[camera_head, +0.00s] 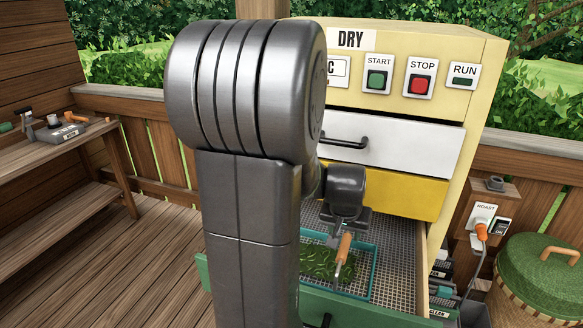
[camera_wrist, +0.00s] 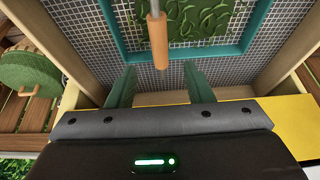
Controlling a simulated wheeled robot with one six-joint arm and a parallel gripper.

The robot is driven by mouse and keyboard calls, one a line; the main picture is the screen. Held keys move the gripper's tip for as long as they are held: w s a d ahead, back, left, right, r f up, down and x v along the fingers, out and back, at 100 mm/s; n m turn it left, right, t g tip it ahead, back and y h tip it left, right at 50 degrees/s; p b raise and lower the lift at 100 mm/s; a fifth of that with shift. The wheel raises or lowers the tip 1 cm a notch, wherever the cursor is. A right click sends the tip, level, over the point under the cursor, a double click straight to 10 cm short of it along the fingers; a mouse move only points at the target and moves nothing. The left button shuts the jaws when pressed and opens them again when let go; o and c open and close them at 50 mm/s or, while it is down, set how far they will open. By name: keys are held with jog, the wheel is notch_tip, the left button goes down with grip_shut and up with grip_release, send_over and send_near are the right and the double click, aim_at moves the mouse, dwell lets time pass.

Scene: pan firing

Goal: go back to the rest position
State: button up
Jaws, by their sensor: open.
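My gripper (camera_wrist: 160,78) is open in the wrist view, its two green fingers spread wide with nothing between their tips. It hangs over the pulled-out mesh drawer (camera_head: 397,260), which has a green front (camera_head: 375,318). A teal-rimmed tray (camera_wrist: 262,12) of green leaves (camera_wrist: 200,18) lies on the mesh. An orange-brown handle (camera_wrist: 159,40) with a metal end points toward my gripper, just beyond the fingertips; it also shows in the head view (camera_head: 345,247). In the head view my arm hides the tray's left part and most of my gripper (camera_head: 340,232).
The yellow dryer cabinet (camera_head: 455,110) has a closed white drawer (camera_head: 400,145) and START (camera_head: 377,79) and STOP (camera_head: 419,84) buttons. A post with a ROAST switch (camera_head: 482,220) and a lidded green basket (camera_head: 545,265) stand at right. A wooden bench (camera_head: 50,150) is at left, with open floor before it.

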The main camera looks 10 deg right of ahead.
aim_at(344, 246)
jog(key=x, duration=1.1)
jog(key=shift+f+p, duration=0.2)
jog(key=shift+p, duration=0.1)
jog(key=shift+s+r, duration=0.1)
jog(key=shift+r, duration=0.5)
jog(key=shift+f, duration=0.15)
